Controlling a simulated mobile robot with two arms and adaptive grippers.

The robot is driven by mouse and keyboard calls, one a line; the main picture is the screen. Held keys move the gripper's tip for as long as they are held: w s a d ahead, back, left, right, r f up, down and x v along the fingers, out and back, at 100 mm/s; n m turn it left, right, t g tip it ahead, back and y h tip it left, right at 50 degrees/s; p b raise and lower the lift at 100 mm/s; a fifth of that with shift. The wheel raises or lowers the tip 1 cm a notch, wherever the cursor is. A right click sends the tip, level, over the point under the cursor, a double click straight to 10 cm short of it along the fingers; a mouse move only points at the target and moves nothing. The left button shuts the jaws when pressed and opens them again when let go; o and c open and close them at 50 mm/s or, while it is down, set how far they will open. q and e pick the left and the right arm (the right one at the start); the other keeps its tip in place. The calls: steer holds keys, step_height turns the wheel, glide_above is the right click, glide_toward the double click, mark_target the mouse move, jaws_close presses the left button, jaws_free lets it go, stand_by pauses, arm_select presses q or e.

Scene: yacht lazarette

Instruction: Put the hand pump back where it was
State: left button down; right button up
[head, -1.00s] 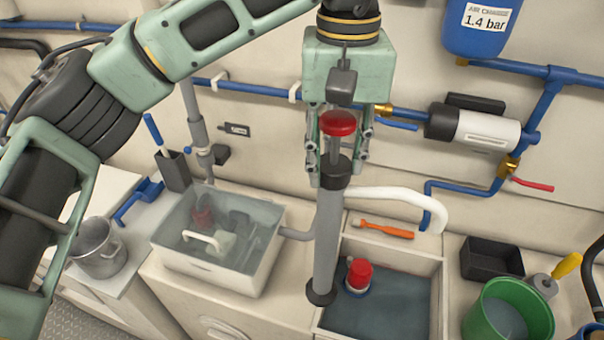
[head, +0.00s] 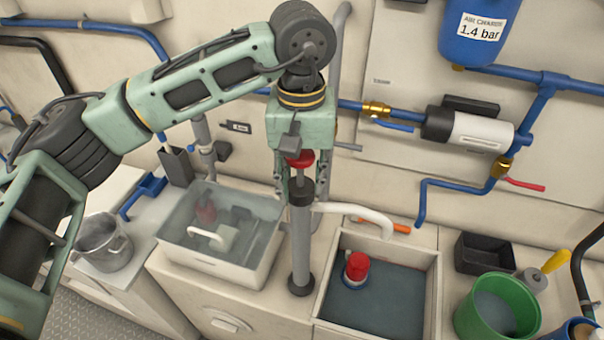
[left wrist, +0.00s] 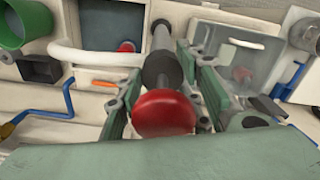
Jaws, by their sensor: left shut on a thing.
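The hand pump (head: 300,240) is a grey cylinder with a black collar, a black foot and a red knob. My left gripper (head: 301,192) is shut on its upper part, just below the knob. The pump stands upright between the clear bin and the sunken basin; I cannot tell whether its foot touches the counter. A white curved spout (head: 358,212) comes off its top to the right. In the left wrist view the red knob (left wrist: 163,112) is close, between the fingers, with the barrel running away behind it. My right gripper is not in view.
The clear bin (head: 183,258) with parts in water is left of the pump. The basin (head: 436,290) on the right holds a red-topped item (head: 356,268). A black tray (head: 486,256) and green bucket (head: 497,305) are farther right.

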arm_select(q)
steer(key=shift+f, duration=0.15)
steer(key=c, duration=1.2)
jaws_free()
steer(key=shift+r, duration=0.2)
step_height(320, 180, up, 11)
steer(key=shift+r+b, duration=0.1)
steer(key=shift+b, duration=1)
steer(key=shift+r, duration=0.4)
